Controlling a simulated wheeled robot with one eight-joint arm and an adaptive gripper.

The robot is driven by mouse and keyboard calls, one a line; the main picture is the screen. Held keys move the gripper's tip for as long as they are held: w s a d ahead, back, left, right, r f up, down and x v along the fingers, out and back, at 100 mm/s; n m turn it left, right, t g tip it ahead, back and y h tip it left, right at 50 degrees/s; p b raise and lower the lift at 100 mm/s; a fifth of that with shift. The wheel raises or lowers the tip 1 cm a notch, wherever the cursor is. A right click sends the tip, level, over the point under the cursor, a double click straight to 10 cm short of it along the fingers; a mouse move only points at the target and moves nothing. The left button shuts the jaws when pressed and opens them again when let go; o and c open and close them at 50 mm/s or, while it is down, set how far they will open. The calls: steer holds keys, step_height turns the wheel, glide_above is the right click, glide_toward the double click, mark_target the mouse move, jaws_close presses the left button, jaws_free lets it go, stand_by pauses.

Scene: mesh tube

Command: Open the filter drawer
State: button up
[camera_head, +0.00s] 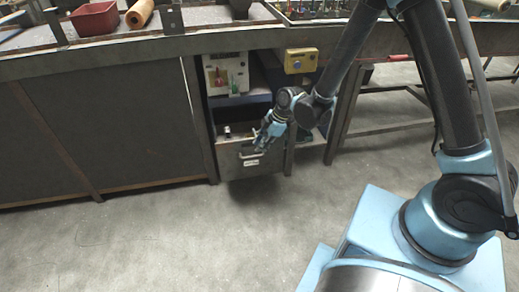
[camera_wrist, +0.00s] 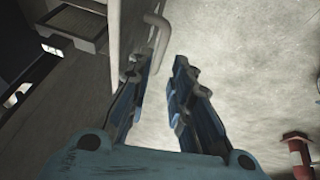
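The filter drawer (camera_head: 235,163) is a grey metal drawer low in the bench, with a bar handle and a pale label on its front. Its top is uncovered and part of its inside shows, so it stands at least partly open. My gripper (camera_head: 262,138) is at the upper part of the drawer front, by the handle. In the wrist view my gripper (camera_wrist: 163,72) is open, its two blue fingers apart. The curved handle (camera_wrist: 160,38) lies just beyond the fingertips, close to the left finger, which hides its lower end. I cannot tell whether they touch.
A panel with red and green controls (camera_head: 226,75) is above the drawer. A yellow box (camera_head: 300,60) hangs under the bench edge. Bench legs stand to the right. The concrete floor (camera_head: 150,240) in front is clear. A red object (camera_wrist: 298,150) shows at the wrist view's lower right.

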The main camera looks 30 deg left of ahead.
steer(key=shift+v, duration=2.9)
steer(key=t+h, duration=0.3)
glide_toward(250, 157)
steer(key=f, duration=0.5)
steer(key=w+a+f, duration=0.1)
steer(key=f, duration=0.2)
steer(key=shift+a, duration=0.1)
jaws_close()
